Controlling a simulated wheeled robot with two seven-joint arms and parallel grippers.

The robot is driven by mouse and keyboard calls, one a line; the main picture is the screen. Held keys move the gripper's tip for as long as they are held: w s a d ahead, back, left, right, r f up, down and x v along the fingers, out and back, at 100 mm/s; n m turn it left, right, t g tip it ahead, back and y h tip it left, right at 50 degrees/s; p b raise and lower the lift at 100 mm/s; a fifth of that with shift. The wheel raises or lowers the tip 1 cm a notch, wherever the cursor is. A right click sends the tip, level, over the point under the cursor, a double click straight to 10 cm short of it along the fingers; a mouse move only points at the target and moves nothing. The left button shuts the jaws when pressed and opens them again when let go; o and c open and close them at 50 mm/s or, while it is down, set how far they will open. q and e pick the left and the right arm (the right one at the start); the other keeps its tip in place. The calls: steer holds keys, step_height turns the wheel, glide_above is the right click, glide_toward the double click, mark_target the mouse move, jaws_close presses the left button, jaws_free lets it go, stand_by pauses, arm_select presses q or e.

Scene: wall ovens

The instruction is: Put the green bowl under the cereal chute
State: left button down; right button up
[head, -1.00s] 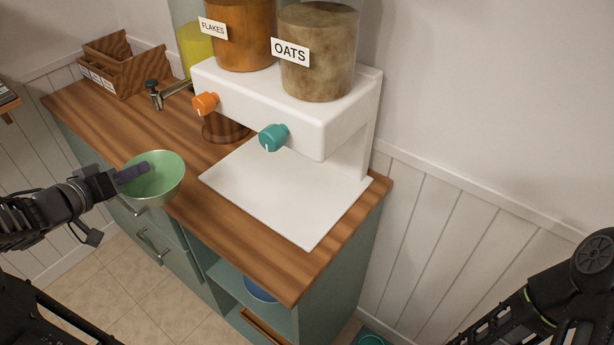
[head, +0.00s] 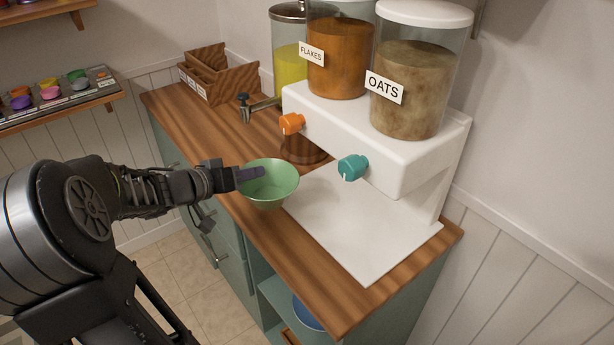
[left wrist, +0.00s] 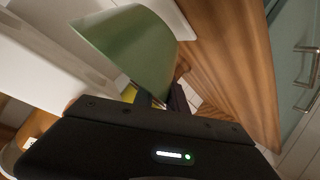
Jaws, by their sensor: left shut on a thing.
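My left gripper (head: 250,174) is shut on the rim of the green bowl (head: 270,190), at the bowl's left side. The bowl is upright and held beside the left edge of the white dispenser tray (head: 365,235). The bowl also shows in the left wrist view (left wrist: 135,45), tilted by the camera's angle. The white cereal dispenser carries a flakes jar (head: 338,60) with an orange knob (head: 291,123) and an oats jar (head: 412,90) with a teal knob (head: 352,167). The chute outlets are hard to make out. My right gripper is out of view.
A blue bowl (head: 307,314) sits on the shelf below. The white tray surface is clear.

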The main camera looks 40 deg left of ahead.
arm_select(q)
steer(key=w+d+f+b, duration=0.2)
steer(key=w+d, duration=0.2)
steer(key=w, duration=1)
steer(key=shift+b, duration=0.3)
steer(key=shift+d+f, duration=0.1)
step_height(320, 180, down, 5)
steer(key=b, duration=0.2)
steer(key=shift+b, duration=0.4)
steer(key=shift+w, duration=0.25)
steer(key=c, duration=1.3)
jaws_free()
steer(key=shift+c, duration=0.2)
